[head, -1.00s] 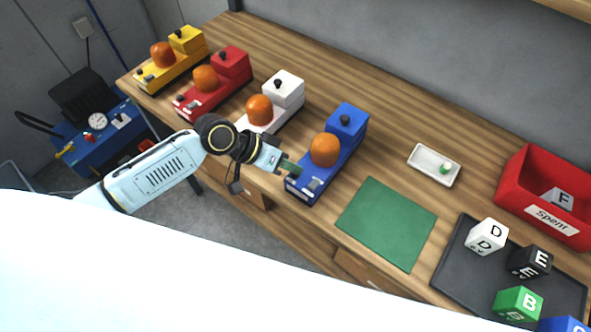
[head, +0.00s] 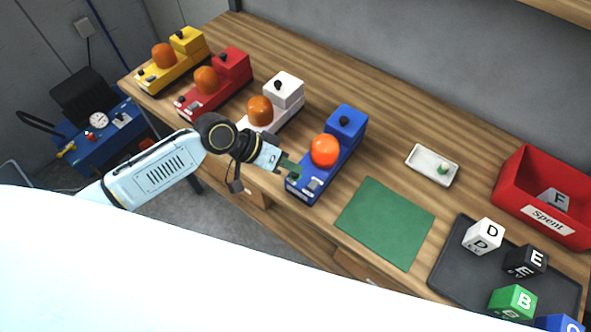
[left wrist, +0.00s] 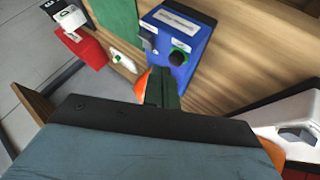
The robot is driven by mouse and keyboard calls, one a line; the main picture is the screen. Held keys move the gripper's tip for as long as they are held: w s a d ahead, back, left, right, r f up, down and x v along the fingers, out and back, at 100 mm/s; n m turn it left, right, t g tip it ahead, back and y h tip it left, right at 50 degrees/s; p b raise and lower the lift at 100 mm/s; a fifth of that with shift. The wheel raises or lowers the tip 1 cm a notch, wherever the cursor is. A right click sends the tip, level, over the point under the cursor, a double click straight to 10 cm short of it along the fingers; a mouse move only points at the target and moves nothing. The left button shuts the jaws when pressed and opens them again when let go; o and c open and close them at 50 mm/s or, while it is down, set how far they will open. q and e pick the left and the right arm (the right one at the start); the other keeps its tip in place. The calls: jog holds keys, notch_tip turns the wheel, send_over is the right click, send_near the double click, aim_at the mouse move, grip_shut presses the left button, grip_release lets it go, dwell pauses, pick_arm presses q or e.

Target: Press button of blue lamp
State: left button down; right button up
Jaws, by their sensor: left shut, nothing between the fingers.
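The blue lamp (head: 340,160) stands near the front edge of the wooden bench, with a bright orange dome (head: 324,150) and a black knob on its raised rear block. Its front end also shows in the left wrist view (left wrist: 190,28), with a label, a small switch and a dark round button (left wrist: 179,57) with a green rim. My left gripper (head: 294,172) is shut and empty, its dark green fingers at the lamp's front end, close to the button. I cannot tell whether the tips touch it. My right gripper is not in view.
White (head: 290,92), red (head: 232,65) and yellow (head: 186,43) lamps stand in a row to the left. A green mat (head: 386,222), a small white dish (head: 425,160), a dark tray (head: 450,262) with lettered cubes and a red bin (head: 510,180) lie to the right.

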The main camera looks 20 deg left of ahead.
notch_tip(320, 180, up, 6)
jog(key=p, duration=0.5)
jog(key=shift+p, duration=0.4)
dwell(1.0)
